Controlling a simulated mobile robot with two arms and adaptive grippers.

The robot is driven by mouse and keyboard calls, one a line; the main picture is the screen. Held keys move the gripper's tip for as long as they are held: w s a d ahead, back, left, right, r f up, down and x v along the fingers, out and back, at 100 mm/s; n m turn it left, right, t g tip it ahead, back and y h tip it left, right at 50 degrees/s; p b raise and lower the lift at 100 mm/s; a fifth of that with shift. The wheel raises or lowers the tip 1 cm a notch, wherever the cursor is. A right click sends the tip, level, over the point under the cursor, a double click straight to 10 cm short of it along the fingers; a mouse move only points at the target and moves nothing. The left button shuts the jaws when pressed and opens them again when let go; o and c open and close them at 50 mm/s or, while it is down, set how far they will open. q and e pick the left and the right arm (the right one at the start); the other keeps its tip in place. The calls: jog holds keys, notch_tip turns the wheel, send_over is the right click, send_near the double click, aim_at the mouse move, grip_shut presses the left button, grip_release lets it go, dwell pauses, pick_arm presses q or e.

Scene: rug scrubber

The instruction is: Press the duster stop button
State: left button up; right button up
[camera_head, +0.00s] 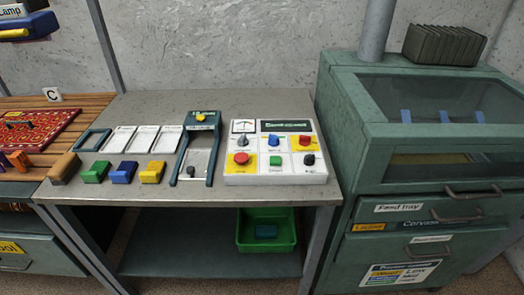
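A white control box (272,178) stands on the right part of the grey bench. On its top face are a red button on a yellow patch (241,159), a green button (275,161) and a dark knob (309,159) in the front row. Behind them are a grey knob (240,142), a blue knob (274,141) and a small red control (304,140). The labels are too small to read, so I cannot tell which control is the duster stop button. Neither of my grippers is in view.
The grey bench (330,190) also carries a dark-framed stand (199,145), white cards and green, blue and yellow blocks (122,173). A green cabinet machine (345,110) stands close on the right. A red rug (35,133) lies at left. A green bin (266,244) sits below.

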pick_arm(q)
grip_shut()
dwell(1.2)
